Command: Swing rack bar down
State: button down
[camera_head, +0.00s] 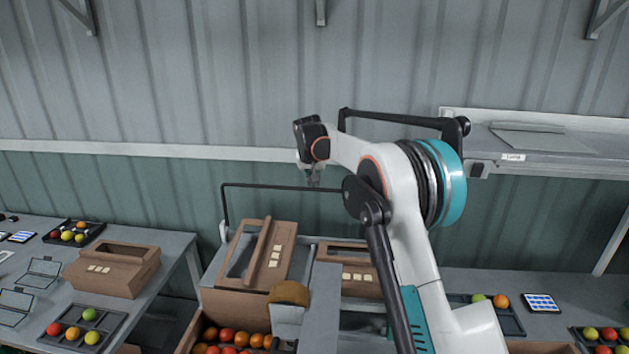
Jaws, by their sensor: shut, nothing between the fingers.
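The rack bar (270,186) is a thin black bar with a bent left end. It stands raised above the middle table, its left leg dropping to a pale mount at the table's left side. Its right end is hidden behind my arm. My gripper (315,183) points down at the bar's right part, with its tips overlapping the bar in the picture. The fingers are shut and look empty. I cannot tell whether they touch the bar or are only in front of or behind it.
Under the bar, the middle table holds brown cartons (270,252) and (352,258). A crate of tomatoes (196,330) stands in front. The left table (175,250) carries a carton and tomato trays. A wall shelf (560,160) is at right, with a corrugated wall behind.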

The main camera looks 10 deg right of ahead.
jog(key=s+a+f+t+b, duration=0.2)
jog(key=s+a+f+b, duration=0.1)
jog(key=s, duration=0.6)
jog(key=s+a+f+t+h+b, duration=0.1)
jog(key=s+a+f+t+b, duration=0.1)
jog(key=s+f+b, duration=0.4)
jog(key=shift+s+a+f+t+b, duration=0.3)
jog(key=shift+s+a, duration=0.2)
jog(key=shift+s, duration=1.2)
jog(key=shift+r, duration=0.15)
notch_tip(320, 180, up, 10)
